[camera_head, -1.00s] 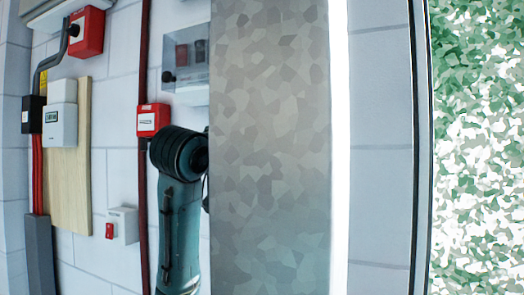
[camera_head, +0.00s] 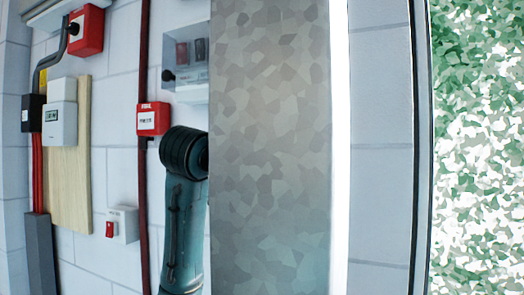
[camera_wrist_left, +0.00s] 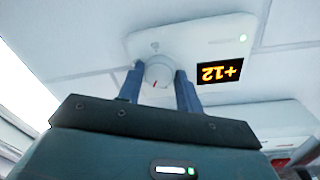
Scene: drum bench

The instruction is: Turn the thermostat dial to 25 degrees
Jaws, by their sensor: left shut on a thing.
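The thermostat (camera_wrist_left: 205,40) is a white unit on the wall, seen upside down in the left wrist view. Its round white dial (camera_wrist_left: 158,73) has a small red mark. Its dark display (camera_wrist_left: 223,72) shows orange digits that read as +12 upside down. My left gripper (camera_wrist_left: 159,80) has its two blue fingers on either side of the dial, shut on it. In the head view only part of my arm shows, and the gripper and dial are hidden behind the grey panel. My right gripper is not in view.
A wide mottled grey panel (camera_head: 270,150) blocks the middle of the head view. On the wall to its left are red boxes (camera_head: 153,119), a clear-covered box (camera_head: 188,60), a white keypad-like box (camera_head: 60,118) on a wooden board (camera_head: 72,195), and a small red-switch box (camera_head: 122,225).

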